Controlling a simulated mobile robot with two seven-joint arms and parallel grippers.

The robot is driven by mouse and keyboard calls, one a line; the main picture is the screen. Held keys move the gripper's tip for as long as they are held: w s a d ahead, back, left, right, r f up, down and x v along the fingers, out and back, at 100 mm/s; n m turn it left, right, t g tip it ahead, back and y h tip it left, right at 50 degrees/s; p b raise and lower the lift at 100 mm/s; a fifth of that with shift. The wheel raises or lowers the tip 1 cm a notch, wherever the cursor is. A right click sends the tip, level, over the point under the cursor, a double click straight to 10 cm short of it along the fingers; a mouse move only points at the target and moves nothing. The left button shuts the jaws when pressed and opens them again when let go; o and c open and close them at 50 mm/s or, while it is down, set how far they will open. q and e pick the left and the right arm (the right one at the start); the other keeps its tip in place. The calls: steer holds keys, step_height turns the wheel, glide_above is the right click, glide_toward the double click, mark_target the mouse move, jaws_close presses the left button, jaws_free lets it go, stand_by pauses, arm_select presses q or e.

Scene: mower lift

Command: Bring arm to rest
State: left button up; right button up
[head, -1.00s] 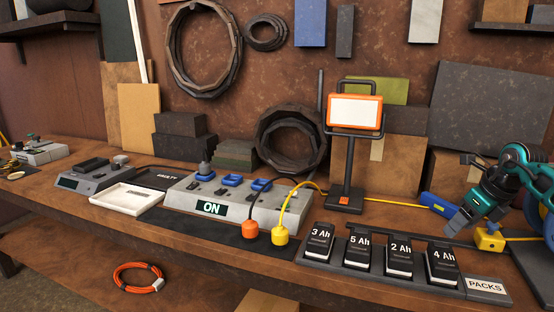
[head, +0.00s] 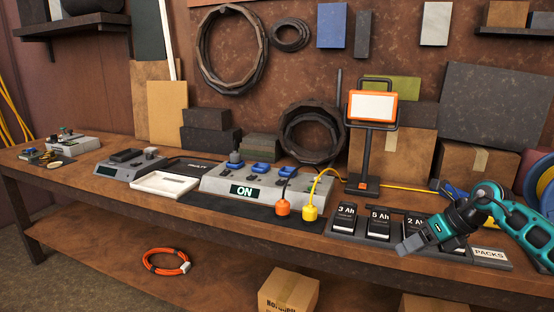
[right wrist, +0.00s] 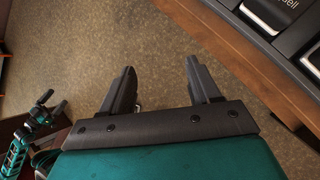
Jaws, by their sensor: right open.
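My right arm is teal and dark grey. In the head view my right gripper (head: 413,245) hangs over the front part of the bench at the right, in front of the battery packs, hiding part of the row. In the right wrist view the two fingers of the right gripper (right wrist: 165,85) stand wide apart with nothing between them, over bare floor. The head view does not show my left arm. A small teal and black arm part (right wrist: 35,135) at the lower left of the right wrist view seems to be mine; its jaws are too small to judge.
The pack rack (head: 490,257) lies close to the right gripper. A work lamp (head: 372,108) stands behind it. The power station (head: 240,190) reads ON, with orange (head: 283,208) and yellow (head: 310,213) plugs before it. A cardboard box (head: 288,292) is below the bench edge.

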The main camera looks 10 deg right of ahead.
steer(key=s+a+f+m+t+y, duration=0.3)
steer(key=a+m+y, duration=0.15)
steer(key=a, duration=0.65)
steer(key=s+a+f+m+t+y, duration=0.25)
steer(key=a+m+y, duration=0.2)
steer(key=a, duration=0.65)
steer(key=s+f+m+h, duration=0.6)
steer(key=s+f+m, duration=0.2)
steer(key=m, duration=0.6)
steer(key=s+d+f+m+h, duration=0.1)
steer(key=s+f+m+h, duration=0.5)
steer(key=s+m, duration=0.6)
step_height(320, 180, down, 2)
steer(key=shift+d+f+m, duration=0.15)
steer(key=shift+f+m, duration=0.1)
steer(key=shift+m, duration=0.95)
steer(key=shift+s, duration=0.1)
steer(key=shift+c, duration=0.3)
